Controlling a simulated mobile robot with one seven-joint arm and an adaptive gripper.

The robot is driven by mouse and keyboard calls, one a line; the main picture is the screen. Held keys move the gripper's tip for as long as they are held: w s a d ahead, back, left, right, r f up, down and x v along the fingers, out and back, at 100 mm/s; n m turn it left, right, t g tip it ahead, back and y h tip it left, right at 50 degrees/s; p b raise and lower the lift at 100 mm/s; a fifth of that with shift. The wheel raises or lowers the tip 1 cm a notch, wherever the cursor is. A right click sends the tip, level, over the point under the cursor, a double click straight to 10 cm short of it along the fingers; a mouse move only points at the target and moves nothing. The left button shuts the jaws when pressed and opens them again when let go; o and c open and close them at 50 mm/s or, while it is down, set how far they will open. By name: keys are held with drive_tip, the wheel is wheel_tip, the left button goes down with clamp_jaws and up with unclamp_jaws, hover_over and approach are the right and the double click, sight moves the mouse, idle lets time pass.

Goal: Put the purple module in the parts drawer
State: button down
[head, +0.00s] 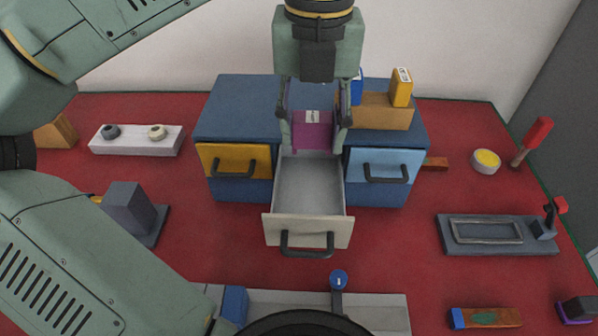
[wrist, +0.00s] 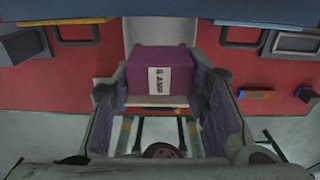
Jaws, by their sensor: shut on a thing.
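The purple module (head: 308,137) is held between the two fingers of my gripper (head: 313,118). In the wrist view the module (wrist: 162,62) carries a white label with dark lettering, and the gripper's fingers (wrist: 160,90) stand on either side of it. The middle parts drawer (head: 307,232) is pulled out, and the visible part of its pale inside is empty. In the head view the module appears over the back end of the drawer. Its exact height above the drawer floor is hard to tell. My gripper hides the cabinet behind it.
A closed orange drawer (head: 232,160) and a light blue drawer (head: 378,165) flank the open one. A wooden holder (head: 383,115) with a yellow module (head: 401,88) stands on the blue cabinet. A grey fixture (head: 495,236) is at right.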

drive_tip(key=shift+a+f, duration=0.1)
drive_tip(key=shift+f, duration=0.25)
wheel_tip(320, 180, down, 9)
drive_tip(key=shift+r+p, duration=0.1)
drive_tip(key=shift+p, duration=0.75)
drive_tip(key=shift+f, duration=0.2)
drive_tip(key=shift+f+b, duration=0.25)
drive_tip(key=shift+b, duration=0.05)
drive_tip(key=c, duration=1.2)
unclamp_jaws()
drive_tip(key=shift+r, duration=0.1)
wheel_tip(320, 180, up, 12)
drive_tip(key=shift+r+b, duration=0.2)
drive_tip(key=shift+b, duration=0.55)
